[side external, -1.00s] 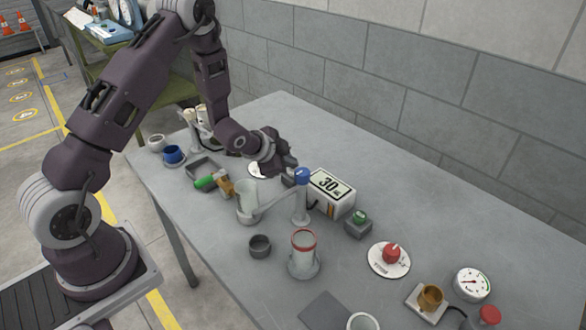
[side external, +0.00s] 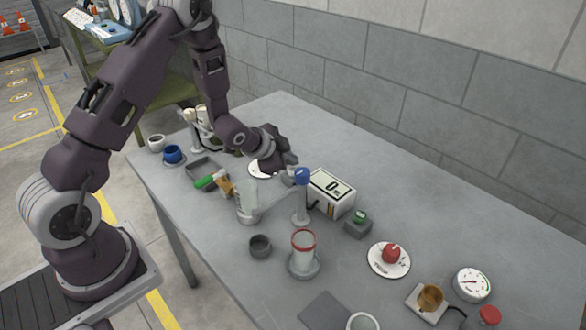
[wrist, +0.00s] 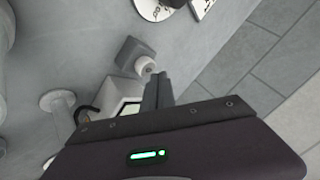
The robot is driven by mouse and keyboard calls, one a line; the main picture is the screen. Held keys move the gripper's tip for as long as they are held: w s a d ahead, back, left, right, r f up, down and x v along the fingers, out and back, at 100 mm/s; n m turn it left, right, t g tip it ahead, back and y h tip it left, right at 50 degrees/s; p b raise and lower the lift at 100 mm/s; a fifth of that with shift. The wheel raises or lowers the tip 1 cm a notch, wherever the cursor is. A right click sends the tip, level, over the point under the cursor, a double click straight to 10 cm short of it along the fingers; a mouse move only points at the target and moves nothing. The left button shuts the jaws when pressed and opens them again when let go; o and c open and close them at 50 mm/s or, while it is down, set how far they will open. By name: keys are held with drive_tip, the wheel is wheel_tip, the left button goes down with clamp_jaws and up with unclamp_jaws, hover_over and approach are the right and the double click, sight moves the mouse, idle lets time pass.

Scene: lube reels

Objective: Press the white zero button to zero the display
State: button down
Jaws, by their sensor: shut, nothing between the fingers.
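The display box (side external: 332,195) is white and its screen reads 0 in the side external view. Part of its screen also shows in the wrist view (wrist: 128,107). The white zero button (wrist: 145,67) is a round pale cap on a small grey block (wrist: 133,52) beside the display box. My gripper (wrist: 158,80) is shut and empty, with its fingertips right at the edge of the button. I cannot tell whether they touch it.
A blue-topped stand (side external: 301,195) is in front of the display box. A green-button block (side external: 357,224) and a red knob on a white disc (side external: 391,253) lie to the right. The table behind the display is clear.

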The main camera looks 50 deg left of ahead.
sight(290, 170)
drive_tip(key=shift+r, duration=0.25)
drive_tip(key=shift+r, duration=2.55)
